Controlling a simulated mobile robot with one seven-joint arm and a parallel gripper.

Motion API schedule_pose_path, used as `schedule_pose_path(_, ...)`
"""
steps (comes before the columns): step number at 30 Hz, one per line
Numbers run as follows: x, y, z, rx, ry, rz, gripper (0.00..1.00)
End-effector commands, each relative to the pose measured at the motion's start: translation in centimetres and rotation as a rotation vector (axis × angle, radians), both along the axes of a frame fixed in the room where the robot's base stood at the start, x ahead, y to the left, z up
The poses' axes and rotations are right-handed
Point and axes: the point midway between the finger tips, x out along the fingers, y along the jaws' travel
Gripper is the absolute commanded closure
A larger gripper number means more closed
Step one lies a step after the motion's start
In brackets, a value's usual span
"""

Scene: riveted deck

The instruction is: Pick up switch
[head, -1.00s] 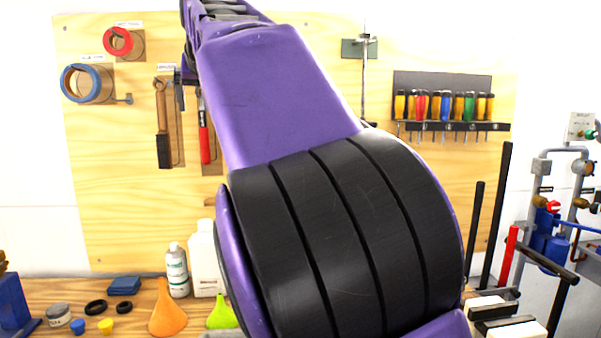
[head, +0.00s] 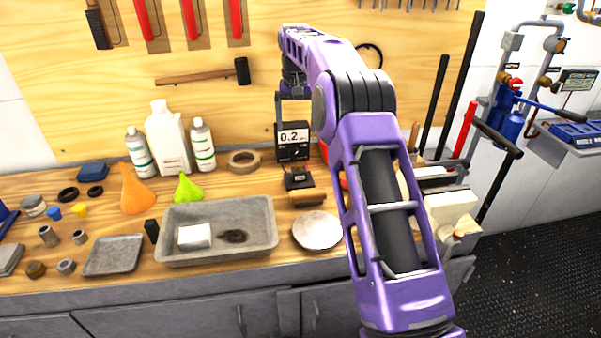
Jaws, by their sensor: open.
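My gripper (head: 293,108) points down over the back of the workbench in the head view, just above a black meter with a lit display (head: 292,135). Its fingers are apart with nothing seen between them; whether they touch the meter I cannot tell. A small dark piece with a metallic top (head: 299,178) sits on the bench just in front of the meter. It may be the switch, but it is too small to be sure. A small upright black block (head: 152,231) stands left of the grey tray; I cannot tell what it is.
The wooden workbench (head: 60,283) holds a grey tray (head: 265,240) with a white block, a round pale dish (head: 317,230), a tape roll (head: 244,161), bottles (head: 202,146) and funnels (head: 137,190). My arm hides part of the bench's right side. Tools hang on the back board.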

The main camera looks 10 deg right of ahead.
Motion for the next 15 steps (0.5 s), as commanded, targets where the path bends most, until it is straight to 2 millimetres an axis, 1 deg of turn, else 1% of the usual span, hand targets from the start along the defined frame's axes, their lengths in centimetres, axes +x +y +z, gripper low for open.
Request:
schedule_pose_path(1,0.0,0.0,-1.3,0.0,0.004,0.0,0.03)
schedule_pose_path(9,0.8,-0.2,-7.1,-0.002,0.001,0.001,0.03)
schedule_pose_path(12,1.0,-0.2,-8.9,-0.001,0.001,0.001,0.03)
schedule_pose_path(15,1.1,-0.2,-10.0,-0.001,0.0,0.001,0.03)
